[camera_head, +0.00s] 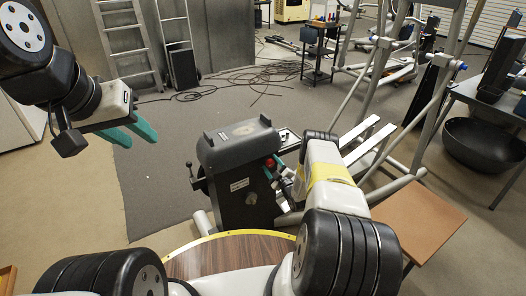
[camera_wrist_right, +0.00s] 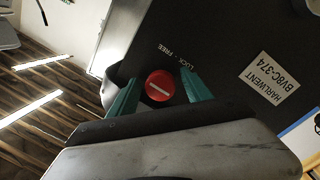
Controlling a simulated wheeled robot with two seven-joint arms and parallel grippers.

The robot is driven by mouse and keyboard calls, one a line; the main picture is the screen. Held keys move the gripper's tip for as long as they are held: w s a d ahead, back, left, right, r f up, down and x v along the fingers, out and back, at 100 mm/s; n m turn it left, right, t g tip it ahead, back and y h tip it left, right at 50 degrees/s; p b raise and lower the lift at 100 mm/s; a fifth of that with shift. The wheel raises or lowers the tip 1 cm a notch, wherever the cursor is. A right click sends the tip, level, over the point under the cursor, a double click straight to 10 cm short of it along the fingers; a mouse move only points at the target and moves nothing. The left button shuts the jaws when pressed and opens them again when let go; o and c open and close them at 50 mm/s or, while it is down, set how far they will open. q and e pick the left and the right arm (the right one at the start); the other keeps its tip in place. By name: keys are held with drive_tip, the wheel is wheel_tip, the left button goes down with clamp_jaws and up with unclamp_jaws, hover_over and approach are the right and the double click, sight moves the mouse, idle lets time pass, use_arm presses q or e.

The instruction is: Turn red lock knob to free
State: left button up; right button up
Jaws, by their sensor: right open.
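The red lock knob (camera_wrist_right: 159,86) sits on the dark side panel of the machine, with a pale bar across its face. The words LOCK and FREE are printed on the panel beside it. My right gripper (camera_wrist_right: 160,88) is open, with one teal finger on each side of the knob; I cannot tell whether they touch it. In the head view a red spot of the knob (camera_head: 270,162) shows beside my right gripper (camera_head: 275,170), and my arm partly hides this area. My left gripper (camera_head: 134,134) is raised at the left, its teal fingers apart and empty.
The grey machine housing (camera_head: 238,140) has a crank handle (camera_head: 190,172) on its left. A round wooden top (camera_head: 230,255) is in front of me. A brown board (camera_head: 418,218) lies at the right. Cables (camera_head: 255,80) cover the floor behind.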

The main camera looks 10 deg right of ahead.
drive_tip(key=shift+c, duration=0.2)
clamp_jaws()
